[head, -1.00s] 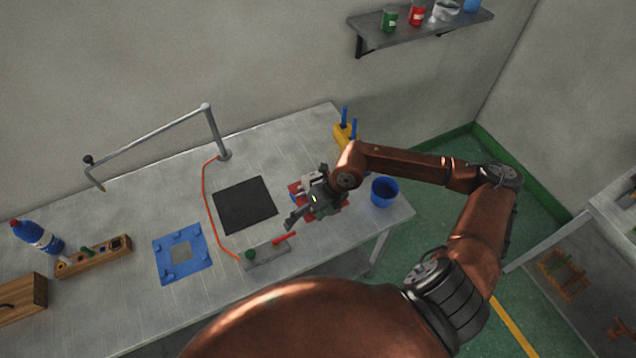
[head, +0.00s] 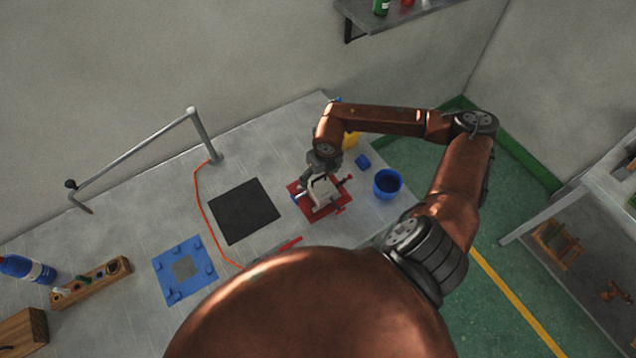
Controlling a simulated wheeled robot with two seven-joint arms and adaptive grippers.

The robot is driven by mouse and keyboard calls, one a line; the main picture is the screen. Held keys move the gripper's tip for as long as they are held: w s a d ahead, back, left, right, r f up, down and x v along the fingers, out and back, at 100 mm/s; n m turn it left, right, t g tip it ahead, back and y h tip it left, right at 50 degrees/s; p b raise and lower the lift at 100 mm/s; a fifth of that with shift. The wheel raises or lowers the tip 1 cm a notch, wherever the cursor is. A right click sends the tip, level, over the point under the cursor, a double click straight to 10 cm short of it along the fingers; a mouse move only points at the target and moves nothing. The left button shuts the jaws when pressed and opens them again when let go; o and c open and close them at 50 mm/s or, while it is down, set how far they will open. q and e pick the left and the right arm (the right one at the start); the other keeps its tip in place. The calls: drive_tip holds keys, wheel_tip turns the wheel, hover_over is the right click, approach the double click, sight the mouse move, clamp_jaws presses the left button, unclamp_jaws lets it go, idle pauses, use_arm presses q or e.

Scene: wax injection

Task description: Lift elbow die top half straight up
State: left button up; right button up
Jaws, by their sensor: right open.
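A pale block (head: 323,192), which looks like the elbow die, stands on a red base plate (head: 331,210) on the right part of the workbench. Its halves and the seam between them are too small to tell apart. My right gripper (head: 318,172) is at the far side of the block, very close to it. Its fingers are small and partly hidden, and I cannot tell whether they touch the block. My left gripper is not in view.
A blue cup (head: 387,183) stands right of the red plate, with a small blue piece (head: 363,161) behind it. A black mat (head: 244,211) and a blue fixture (head: 184,270) lie to the left.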

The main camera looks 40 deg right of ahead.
sight(319, 177)
drive_tip(key=f, duration=0.2)
drive_tip(key=shift+w+d+f+p, duration=0.1)
drive_tip(key=shift+w+f+p, duration=0.2)
drive_tip(key=shift+f+p, duration=0.05)
drive_tip(key=shift+w+f, duration=0.1)
drive_tip(key=shift+f, duration=0.5)
drive_tip(key=c, duration=2)
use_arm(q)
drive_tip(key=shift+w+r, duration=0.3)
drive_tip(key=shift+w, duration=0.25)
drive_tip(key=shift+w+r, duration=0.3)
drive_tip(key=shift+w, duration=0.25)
use_arm(e)
drive_tip(key=shift+w+r, duration=0.1)
drive_tip(key=shift+c, duration=0.6)
drive_tip(key=shift+r, duration=0.1)
